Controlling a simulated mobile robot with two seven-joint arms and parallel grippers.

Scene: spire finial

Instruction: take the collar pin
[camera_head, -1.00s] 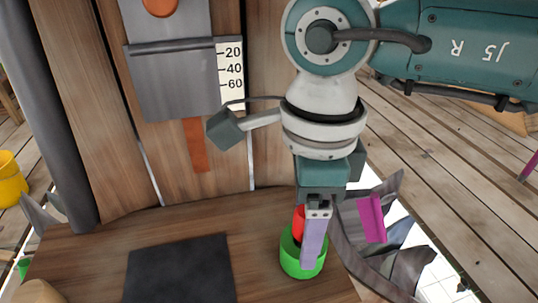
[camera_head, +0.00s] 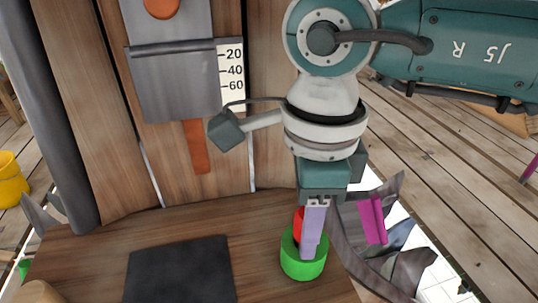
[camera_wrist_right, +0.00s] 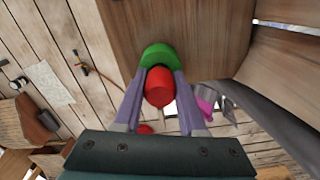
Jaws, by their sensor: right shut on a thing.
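The red collar pin (camera_head: 298,222) stands at the green cup (camera_head: 303,265) near the front right of the wooden worktop; its lower end is hidden. My right gripper (camera_head: 311,250) comes down over the cup with its pale purple fingers, which partly cover the pin in the head view. In the right wrist view the red pin (camera_wrist_right: 159,87) sits between the two fingers of my right gripper (camera_wrist_right: 163,78), with the green cup (camera_wrist_right: 158,54) just beyond it. The right gripper is shut on the pin. My left gripper is not in view.
A dark square mat (camera_head: 180,270) lies on the worktop left of the cup. A wooden panel with a grey plate and number scale (camera_head: 231,75) stands behind. A magenta piece (camera_head: 373,220) and grey shards are right of the gripper. A yellow bucket (camera_head: 11,180) is far left.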

